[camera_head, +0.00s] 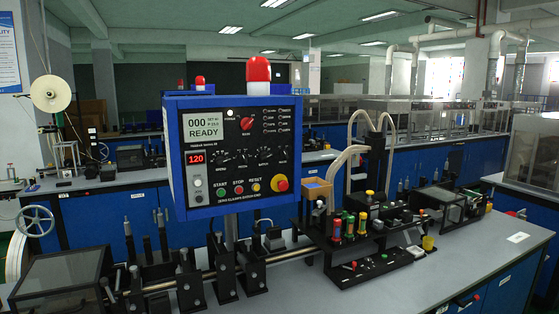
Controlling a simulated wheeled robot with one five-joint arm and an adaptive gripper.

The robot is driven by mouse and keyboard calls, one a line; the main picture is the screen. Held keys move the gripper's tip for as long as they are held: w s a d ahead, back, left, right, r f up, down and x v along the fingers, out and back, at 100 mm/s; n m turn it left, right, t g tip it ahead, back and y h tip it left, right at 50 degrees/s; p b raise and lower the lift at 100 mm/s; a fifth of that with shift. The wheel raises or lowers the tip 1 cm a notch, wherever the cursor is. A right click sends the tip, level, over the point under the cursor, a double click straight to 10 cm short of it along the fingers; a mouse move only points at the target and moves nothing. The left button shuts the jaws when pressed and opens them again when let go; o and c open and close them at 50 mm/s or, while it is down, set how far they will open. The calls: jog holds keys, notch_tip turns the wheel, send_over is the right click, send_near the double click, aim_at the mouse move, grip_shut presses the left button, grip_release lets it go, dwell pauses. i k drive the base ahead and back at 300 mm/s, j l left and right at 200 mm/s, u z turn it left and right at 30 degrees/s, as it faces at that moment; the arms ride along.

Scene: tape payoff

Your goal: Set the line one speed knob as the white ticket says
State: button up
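A blue control panel (174,150) with a black face stands upright at the middle of the bench. A row of several small black knobs (240,157) runs across its face; their labels and pointer settings are too small to read, so I cannot tell which is the line one speed knob. A red display (196,158) left of them reads 120. A pale screen (203,127) above reads 000 and READY. A small white card (518,237) lies flat on the bench at the right; its writing is unreadable, and I cannot tell if it is the ticket. My gripper is not in view.
A red knob (247,124), a green start button (221,191) and a red-on-yellow stop button (281,184) are also on the panel. A black rail fixture (220,275) runs below it. A tool rack (370,255) stands right. The bench's right front (460,270) is mostly clear.

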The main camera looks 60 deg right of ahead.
aim_at(221, 160)
jog(key=z, duration=1.55)
